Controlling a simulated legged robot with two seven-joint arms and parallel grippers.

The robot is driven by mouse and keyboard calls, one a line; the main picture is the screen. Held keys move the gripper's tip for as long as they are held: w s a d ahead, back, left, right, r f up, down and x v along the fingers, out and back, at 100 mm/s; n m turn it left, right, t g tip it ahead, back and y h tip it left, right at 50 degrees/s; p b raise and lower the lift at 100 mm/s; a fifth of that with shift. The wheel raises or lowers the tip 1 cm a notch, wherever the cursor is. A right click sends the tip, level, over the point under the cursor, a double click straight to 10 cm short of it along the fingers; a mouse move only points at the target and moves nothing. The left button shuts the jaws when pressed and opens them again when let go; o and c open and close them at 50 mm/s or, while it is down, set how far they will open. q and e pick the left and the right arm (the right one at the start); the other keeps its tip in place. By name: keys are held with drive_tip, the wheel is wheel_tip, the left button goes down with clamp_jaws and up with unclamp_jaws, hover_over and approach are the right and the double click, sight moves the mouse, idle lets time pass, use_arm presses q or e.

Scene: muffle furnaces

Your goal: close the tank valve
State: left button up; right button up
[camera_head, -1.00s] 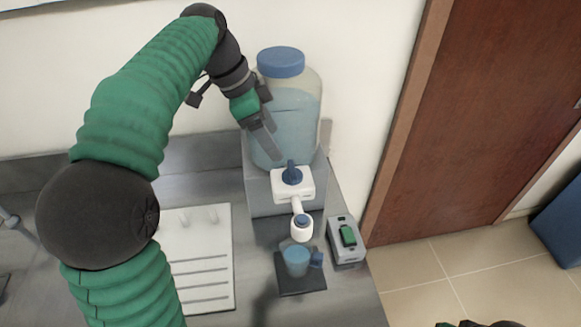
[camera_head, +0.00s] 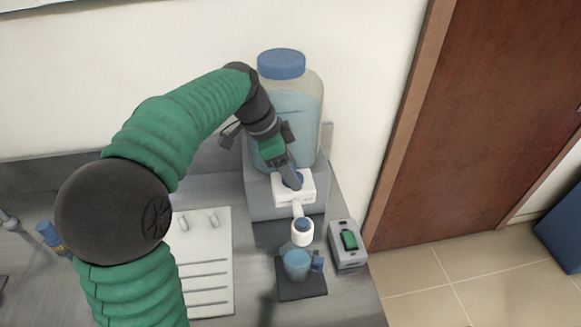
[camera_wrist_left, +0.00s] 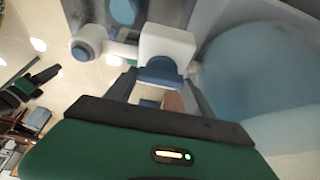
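The tank (camera_head: 300,115) is a clear jug with a blue lid and pale blue liquid, standing on a grey block. At its lower front is a white valve body (camera_head: 306,187) with a blue handle. A white spout (camera_head: 302,232) extends from it towards the front. My left gripper (camera_head: 293,184) is at the handle and covers most of it in the head view. In the left wrist view its fingers are apart, with the blue handle (camera_wrist_left: 160,72) at or between their tips; contact is unclear. A green-and-black part at the left wrist view's left edge may be my right gripper (camera_wrist_left: 35,85).
A cup of blue liquid (camera_head: 297,264) stands on a dark pad below the spout. A grey box with a green switch (camera_head: 348,239) is to its right. A white rack (camera_head: 205,285) lies left on the counter. The wall is close behind the tank.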

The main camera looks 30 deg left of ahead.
use_arm(q)
drive_tip(key=c, duration=0.4)
drive_tip(key=shift+r, duration=0.1)
drive_tip(key=shift+c, duration=0.2)
drive_tip(key=shift+n, duration=0.3)
drive_tip(key=n+t, duration=0.1)
drive_tip(key=n, duration=0.1)
drive_tip(key=shift+d+n+y, duration=0.1)
drive_tip(key=shift+n+y, duration=0.2)
drive_tip(key=shift+y, duration=0.1)
drive_tip(key=n+y, duration=0.1)
drive_tip(key=n, duration=0.1)
drive_tip(key=shift+r+n+t, duration=0.1)
drive_tip(key=shift+n+t, duration=0.2)
drive_tip(key=n, duration=0.2)
drive_tip(key=n+y+p, duration=0.1)
drive_tip(key=n, duration=0.1)
drive_tip(key=n+y, duration=0.1)
drive_tip(key=n, duration=0.1)
drive_tip(key=shift+d+r+p, duration=0.1)
drive_tip(key=shift+d+p, duration=0.15)
drive_tip(key=shift+p, duration=0.1)
drive_tip(key=n+y, duration=0.1)
drive_tip(key=n, duration=0.2)
drive_tip(key=shift+n+y, duration=0.7)
drive_tip(key=shift+n, duration=0.8)
